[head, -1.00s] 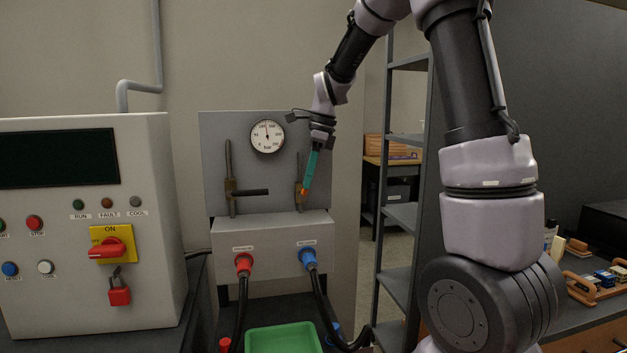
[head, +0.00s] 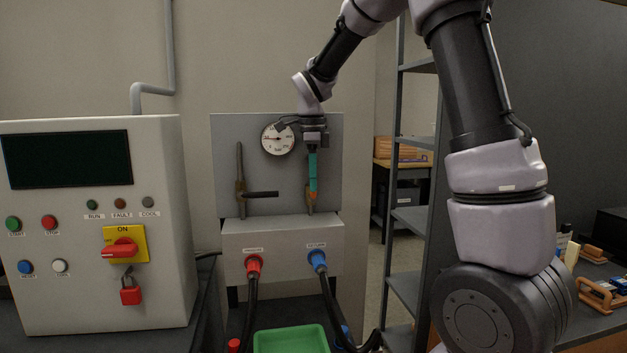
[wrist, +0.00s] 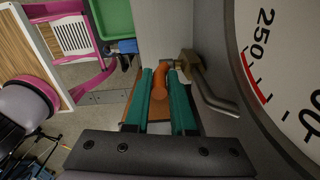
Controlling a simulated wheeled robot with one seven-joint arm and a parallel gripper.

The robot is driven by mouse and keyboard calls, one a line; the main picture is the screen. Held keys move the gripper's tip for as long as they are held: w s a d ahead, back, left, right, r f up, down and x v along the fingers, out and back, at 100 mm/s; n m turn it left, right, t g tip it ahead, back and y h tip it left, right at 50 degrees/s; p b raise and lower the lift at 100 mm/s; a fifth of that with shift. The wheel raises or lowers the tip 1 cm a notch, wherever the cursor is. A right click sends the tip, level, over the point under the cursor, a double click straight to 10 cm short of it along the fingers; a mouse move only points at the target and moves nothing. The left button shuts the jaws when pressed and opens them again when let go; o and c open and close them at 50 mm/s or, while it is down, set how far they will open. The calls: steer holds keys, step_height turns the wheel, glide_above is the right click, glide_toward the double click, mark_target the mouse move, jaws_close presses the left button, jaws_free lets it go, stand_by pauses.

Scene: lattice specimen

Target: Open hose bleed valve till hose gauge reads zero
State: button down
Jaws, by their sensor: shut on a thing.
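My gripper (head: 313,188), with teal fingers, points down at the right-hand valve on the grey panel. In the wrist view the fingers (wrist: 161,72) are shut on an orange valve handle (wrist: 160,82), one on each side. The handle's brass fitting (wrist: 190,64) and a metal lever are beside it. The round white gauge (head: 276,138) is just left of my gripper, which covers part of its right edge. Its needle seems to point left; the numbers are too small to read. In the wrist view only part of the dial (wrist: 285,65) shows, with a 250 mark and red arc.
A second valve (head: 240,190) with a dark lever stands left on the panel (head: 225,150). Red (head: 253,266) and blue (head: 317,260) hose couplings are below, above a green tray (head: 290,340). The control cabinet (head: 160,220) stands left, a shelf rack (head: 408,225) right.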

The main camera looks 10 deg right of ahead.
steer(key=c, duration=0.8)
jaws_free()
steer(key=shift+s+a+f, duration=0.1)
steer(key=shift+f, duration=0.05)
step_height(320, 180, up, 11)
steer(key=shift+a, duration=0.1)
